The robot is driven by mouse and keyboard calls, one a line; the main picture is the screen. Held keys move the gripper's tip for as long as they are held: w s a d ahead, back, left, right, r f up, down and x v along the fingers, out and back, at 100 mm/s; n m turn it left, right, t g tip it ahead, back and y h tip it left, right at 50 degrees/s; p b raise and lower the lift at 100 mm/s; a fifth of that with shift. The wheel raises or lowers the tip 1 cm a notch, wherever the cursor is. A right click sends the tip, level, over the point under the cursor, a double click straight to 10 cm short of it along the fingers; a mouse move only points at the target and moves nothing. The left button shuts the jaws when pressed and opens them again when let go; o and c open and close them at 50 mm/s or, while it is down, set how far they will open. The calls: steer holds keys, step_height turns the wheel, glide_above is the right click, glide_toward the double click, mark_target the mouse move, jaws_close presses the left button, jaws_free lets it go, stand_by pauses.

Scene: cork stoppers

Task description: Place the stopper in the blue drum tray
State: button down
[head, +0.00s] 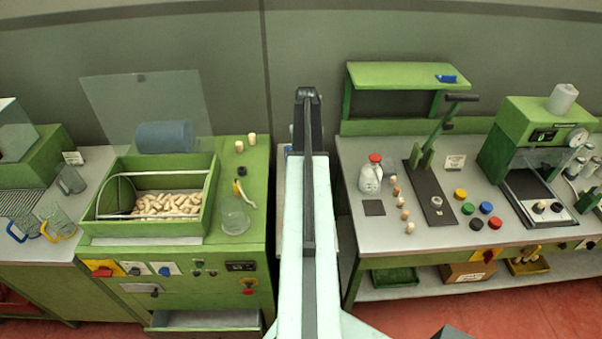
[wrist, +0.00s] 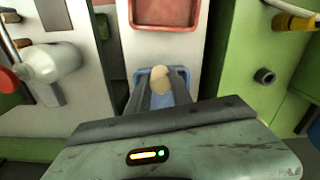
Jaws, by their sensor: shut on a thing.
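In the wrist view my gripper (wrist: 161,88) is shut on a pale cork stopper (wrist: 162,78), which sticks out between the two dark fingers. A blue tray (wrist: 143,75) lies behind and below the stopper in this picture. The fingers and the stopper hide its middle and near part. I cannot tell how high the stopper is above it. In the head view my arm runs up the middle, and the gripper and the held stopper are hidden.
A red tray (wrist: 166,12) lies beyond the blue one on the same narrow pale surface. A white red-capped bottle (wrist: 50,65) is to the left. A green machine (head: 170,250) with a bin of corks stands left in the head view, a workbench (head: 385,236) right.

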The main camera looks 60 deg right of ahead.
steer(key=w+d+f+b, duration=0.1)
steer(key=w+d+f, duration=0.25)
steer(key=d, duration=0.25)
steer(key=f+b, duration=0.6)
steer(key=b, duration=0.1)
steer(key=f+b, duration=0.3)
steer(key=shift+w+a+f+b, duration=0.15)
steer(key=shift+w+a+b, duration=0.15)
steer(key=shift+w, duration=0.05)
steer(key=shift+r, duration=0.2)
steer(key=shift+f, duration=0.15)
steer(key=c, duration=1.1)
jaws_free()
steer(key=shift+c, duration=0.2)
step_height(320, 180, up, 12)
steer(key=p, duration=1.2)
steer(key=shift+r, duration=0.2)
